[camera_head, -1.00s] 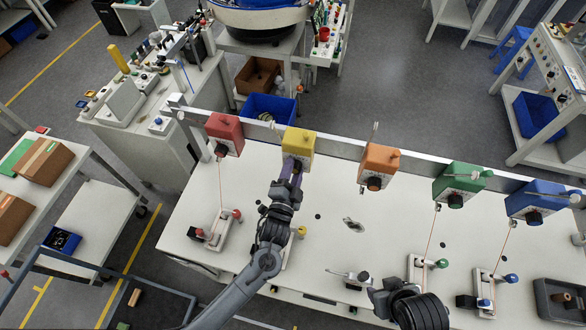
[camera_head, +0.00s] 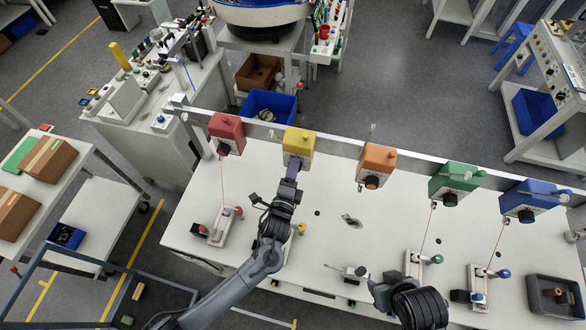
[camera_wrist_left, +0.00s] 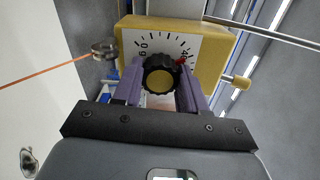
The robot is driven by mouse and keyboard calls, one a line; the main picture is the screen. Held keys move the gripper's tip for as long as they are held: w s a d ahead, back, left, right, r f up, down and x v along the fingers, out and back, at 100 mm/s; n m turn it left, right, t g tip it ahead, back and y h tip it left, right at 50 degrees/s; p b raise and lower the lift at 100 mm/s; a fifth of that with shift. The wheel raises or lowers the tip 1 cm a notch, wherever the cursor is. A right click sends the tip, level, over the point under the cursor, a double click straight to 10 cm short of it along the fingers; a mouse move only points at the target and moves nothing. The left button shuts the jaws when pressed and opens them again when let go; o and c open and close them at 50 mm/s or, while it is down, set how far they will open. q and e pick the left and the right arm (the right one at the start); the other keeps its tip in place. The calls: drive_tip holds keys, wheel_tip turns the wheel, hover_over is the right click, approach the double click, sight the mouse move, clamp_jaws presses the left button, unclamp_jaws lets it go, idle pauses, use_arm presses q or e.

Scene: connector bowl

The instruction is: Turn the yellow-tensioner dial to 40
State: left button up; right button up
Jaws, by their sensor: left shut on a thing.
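The yellow tensioner (camera_head: 299,139) is a yellow box on the rail at the back of the table. In the left wrist view its white scale face (camera_wrist_left: 178,41) carries a black dial knob (camera_wrist_left: 160,76) with a yellow centre. A red mark shows at the knob's upper right, close to a partly legible number that starts with 4. My left gripper (camera_head: 291,170) is at the box's front, and its two purple fingers (camera_wrist_left: 160,88) are shut on the knob from both sides. My dark right wrist (camera_head: 415,303) is at the bottom edge; its fingers cannot be made out.
Red (camera_head: 227,131), orange (camera_head: 377,161), green (camera_head: 454,180) and blue (camera_head: 533,197) tensioners hang on the same rail. An orange line (camera_wrist_left: 52,74) runs left from the yellow one. Small fixtures with coloured knobs stand on the white table (camera_head: 330,205). A dark tray (camera_head: 556,297) is at front right.

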idle(0.4)
use_arm(q)
drive_tip(key=o, duration=1.1)
drive_tip(key=shift+c, duration=0.2)
drive_tip(key=shift+s, duration=0.1)
drive_tip(key=b+v, duration=0.1)
drive_tip(key=v, duration=0.9)
drive_tip(key=shift+s+b, duration=0.3)
